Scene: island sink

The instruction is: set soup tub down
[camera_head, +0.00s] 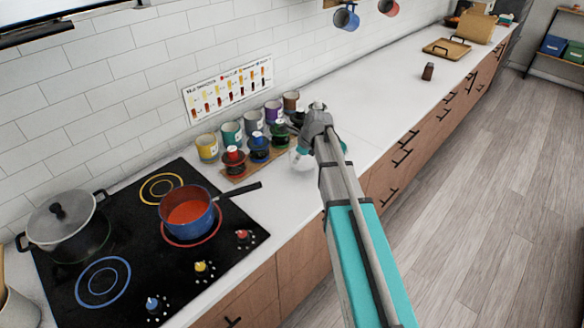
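My arm reaches in from the bottom right over the counter (349,121). My gripper (293,127) is a small dark shape at the arm's far end, next to the row of jars, and its fingers are not clear. A whitish rounded thing with a teal part (302,159) shows just below the wrist, close to the counter. I cannot tell whether it is a tub or part of my arm. No soup tub can be made out for certain. A blue pot (187,214) with red soup stands on the lit red burner.
Several colored cups (207,149) and lidded jars (234,162) on a wooden board crowd the wall side. A lidded grey pot (63,227) is on the hob (130,262). A brown shaker (428,71) and wooden tray (446,49) stand farther back. Counter between is clear.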

